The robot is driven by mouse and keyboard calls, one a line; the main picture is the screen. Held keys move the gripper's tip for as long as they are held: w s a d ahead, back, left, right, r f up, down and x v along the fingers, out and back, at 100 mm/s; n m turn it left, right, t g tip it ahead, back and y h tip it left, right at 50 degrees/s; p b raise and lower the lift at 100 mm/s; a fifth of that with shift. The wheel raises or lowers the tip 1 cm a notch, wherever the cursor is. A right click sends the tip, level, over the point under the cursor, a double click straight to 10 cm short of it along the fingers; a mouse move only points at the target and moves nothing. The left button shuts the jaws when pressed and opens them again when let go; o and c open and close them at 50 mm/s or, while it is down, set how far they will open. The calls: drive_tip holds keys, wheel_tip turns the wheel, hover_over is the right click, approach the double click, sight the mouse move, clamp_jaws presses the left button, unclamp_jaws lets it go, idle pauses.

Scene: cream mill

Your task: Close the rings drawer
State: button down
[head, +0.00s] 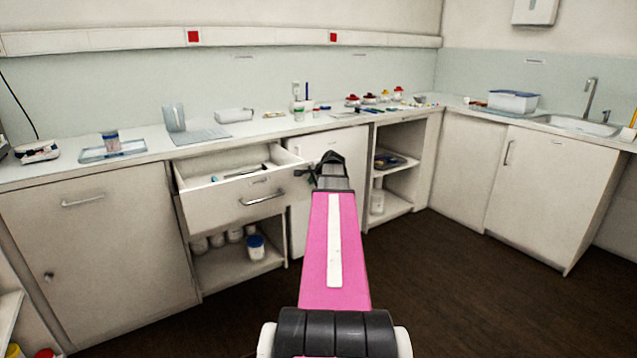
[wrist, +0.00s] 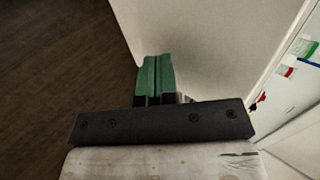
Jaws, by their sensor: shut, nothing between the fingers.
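The white drawer (head: 236,207) stands open in the counter front, below the worktop, in the head view. It has a metal bar handle (head: 262,199), and a few small items lie inside it. I cannot read a label that marks it as the rings drawer. My gripper (head: 311,172) is just right of the drawer's front, close to its right end; I cannot tell whether they touch. In the wrist view my gripper's green fingertips (wrist: 155,76) are together with nothing between them, beside a pale flat panel (wrist: 220,55).
The worktop (head: 150,150) holds a tray, a clear stand and many small items. Below the drawer is an open shelf (head: 235,268) with several jars. Right of my arm are open shelves (head: 393,190) and a closed sink cupboard (head: 545,180). The dark floor (head: 480,290) is clear.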

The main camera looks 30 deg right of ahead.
drive_tip(key=shift+w, duration=0.4)
approach(273, 153)
drive_tip(key=a+f, duration=0.1)
drive_tip(key=w+a+f, duration=0.1)
drive_tip(key=f, duration=0.2)
drive_tip(key=shift+w+a+f, duration=0.25)
drive_tip(key=shift+a+f, duration=0.15)
drive_tip(key=shift+w, duration=0.15)
